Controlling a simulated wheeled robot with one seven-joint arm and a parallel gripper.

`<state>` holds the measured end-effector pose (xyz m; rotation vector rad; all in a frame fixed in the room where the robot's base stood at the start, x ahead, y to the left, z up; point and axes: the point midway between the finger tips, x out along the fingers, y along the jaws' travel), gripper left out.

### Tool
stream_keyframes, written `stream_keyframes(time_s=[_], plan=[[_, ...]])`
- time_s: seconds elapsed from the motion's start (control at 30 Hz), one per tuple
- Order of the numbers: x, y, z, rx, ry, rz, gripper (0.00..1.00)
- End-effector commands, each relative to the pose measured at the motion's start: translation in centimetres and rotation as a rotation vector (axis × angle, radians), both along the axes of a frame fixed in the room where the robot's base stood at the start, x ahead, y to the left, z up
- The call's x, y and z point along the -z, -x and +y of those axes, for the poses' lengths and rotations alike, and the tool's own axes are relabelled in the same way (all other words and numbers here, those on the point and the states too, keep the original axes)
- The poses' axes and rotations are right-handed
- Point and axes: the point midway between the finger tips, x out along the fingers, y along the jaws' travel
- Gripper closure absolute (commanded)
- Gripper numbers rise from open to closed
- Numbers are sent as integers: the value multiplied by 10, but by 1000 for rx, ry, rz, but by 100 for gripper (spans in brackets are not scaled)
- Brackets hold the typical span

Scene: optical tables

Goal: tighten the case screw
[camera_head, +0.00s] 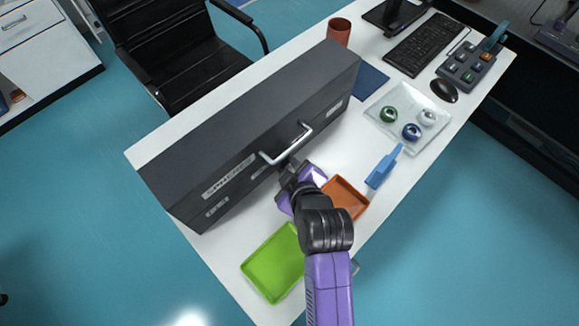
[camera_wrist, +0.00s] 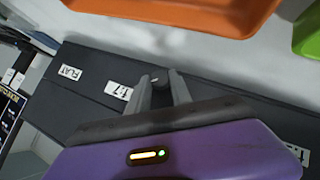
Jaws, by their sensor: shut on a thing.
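The case (camera_head: 250,130) is a long dark grey box on the white table, with a silver bar handle (camera_head: 287,147) and white labels on its front. My gripper (camera_head: 289,172) is at the case's front face, just below the handle. In the wrist view the case (camera_wrist: 85,95) runs behind my two grey fingers (camera_wrist: 161,84). The fingers are shut on a small dark round knob, which looks like the case screw (camera_wrist: 158,77), between their tips. Its thread and seat are hidden. In the head view my arm hides the screw.
An orange tray (camera_head: 344,197) and a green tray (camera_head: 274,262) lie close to my arm. A blue tool-like object (camera_head: 383,167) lies farther right. A white tray (camera_head: 427,141) holds a few round parts. A keyboard (camera_head: 422,44), a mouse (camera_head: 444,90) and a brown cup (camera_head: 339,31) stand farther back.

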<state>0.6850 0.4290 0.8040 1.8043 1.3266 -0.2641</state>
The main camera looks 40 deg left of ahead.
Motion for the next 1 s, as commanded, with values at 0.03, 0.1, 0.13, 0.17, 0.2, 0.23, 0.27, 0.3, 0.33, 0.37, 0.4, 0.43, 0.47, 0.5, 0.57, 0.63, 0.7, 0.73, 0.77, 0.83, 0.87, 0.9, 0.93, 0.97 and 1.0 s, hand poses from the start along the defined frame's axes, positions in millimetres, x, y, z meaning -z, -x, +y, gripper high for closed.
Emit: stream_keyframes(time_s=[0.03,0.1,0.13,0.17,0.2,0.23,0.27,0.3,0.33,0.37,0.4,0.43,0.47,0.5,0.57,0.63,0.7,0.73,0.77,0.83,0.87,0.9,0.93,0.97,1.0], plan=[[2,0,-1,2,3,-8,100],[2,1,-1,2,4,-17,100],[2,1,-1,2,4,-20,100],[2,1,-1,1,5,-22,100],[1,0,-1,2,4,-24,100],[1,0,-1,2,5,-25,100],[1,0,-1,2,5,-25,100],[1,0,-1,1,5,-26,100],[1,0,-1,2,5,-25,100],[1,0,-1,2,5,-25,100],[1,0,-1,2,5,-25,100],[1,0,-1,2,5,-25,100],[1,0,-1,2,5,-25,100],[2,0,-1,2,5,-25,100],[2,0,-1,1,6,-24,68],[1,0,-1,1,5,-24,55],[1,0,-1,1,5,-24,52],[1,1,-1,1,5,-24,52],[1,1,-1,1,5,-24,52],[1,1,-1,0,4,-24,52],[1,1,0,0,4,-24,52],[1,1,0,0,4,-24,52],[2,1,0,0,4,-24,52],[2,1,0,0,4,-24,52],[2,1,0,0,4,-24,52]])
